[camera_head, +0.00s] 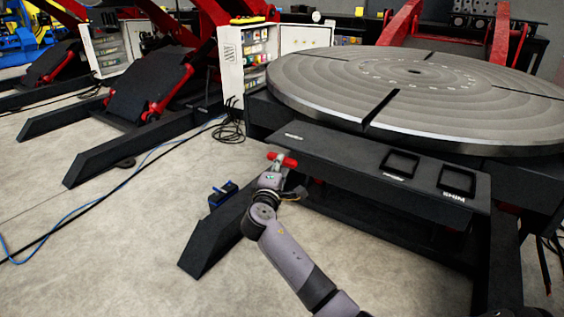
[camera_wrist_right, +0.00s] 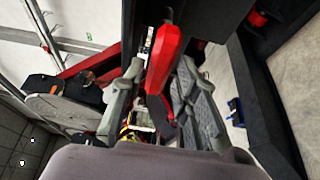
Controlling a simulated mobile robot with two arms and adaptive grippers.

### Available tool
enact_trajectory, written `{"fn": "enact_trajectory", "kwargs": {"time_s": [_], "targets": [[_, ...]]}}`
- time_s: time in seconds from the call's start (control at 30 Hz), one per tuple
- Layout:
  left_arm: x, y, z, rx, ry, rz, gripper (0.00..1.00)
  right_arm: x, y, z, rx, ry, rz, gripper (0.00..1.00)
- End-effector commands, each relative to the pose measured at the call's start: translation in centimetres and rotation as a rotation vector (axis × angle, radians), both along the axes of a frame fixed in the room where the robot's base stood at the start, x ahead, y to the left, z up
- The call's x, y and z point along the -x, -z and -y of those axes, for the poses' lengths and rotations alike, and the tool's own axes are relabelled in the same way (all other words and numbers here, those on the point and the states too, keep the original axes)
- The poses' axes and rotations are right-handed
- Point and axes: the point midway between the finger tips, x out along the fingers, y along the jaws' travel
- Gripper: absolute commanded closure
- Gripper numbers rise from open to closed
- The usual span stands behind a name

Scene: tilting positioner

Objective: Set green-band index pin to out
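A red handle (camera_head: 283,160) sticks out at the left end of the dark shelf on the positioner's front. It is the only pin-like part near my gripper, and I see no green band on it. My right gripper (camera_head: 275,168) is right at this handle. In the right wrist view the red handle (camera_wrist_right: 165,58) lies between the two fingertips (camera_wrist_right: 160,72). The fingers are spread, with a gap showing on each side of the handle. The pin's shaft is hidden. My left gripper is not in view.
The large round grey table (camera_head: 430,85) sits above the dark shelf (camera_head: 350,165), which has two square recessed frames. A small blue-and-black item (camera_head: 222,194) is by the dark base leg (camera_head: 215,240). Cables lie on the floor at left.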

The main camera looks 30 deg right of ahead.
Motion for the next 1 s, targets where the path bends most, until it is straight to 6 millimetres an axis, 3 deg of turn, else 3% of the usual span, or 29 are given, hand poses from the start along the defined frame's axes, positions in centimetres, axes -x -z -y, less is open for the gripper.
{"fn": "enact_trajectory", "kwargs": {"time_s": [0.2,0.6,1.0], "targets": [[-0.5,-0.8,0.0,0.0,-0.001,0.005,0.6,-2.1,0.1,2.1,0.001,0.0,-0.001,0.72],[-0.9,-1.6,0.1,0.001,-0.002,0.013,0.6,-2.7,0.0,2.7,-0.001,-0.001,0.0,0.72],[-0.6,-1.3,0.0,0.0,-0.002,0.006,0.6,-2.7,0.1,2.7,-0.001,-0.001,-0.001,0.98]]}}
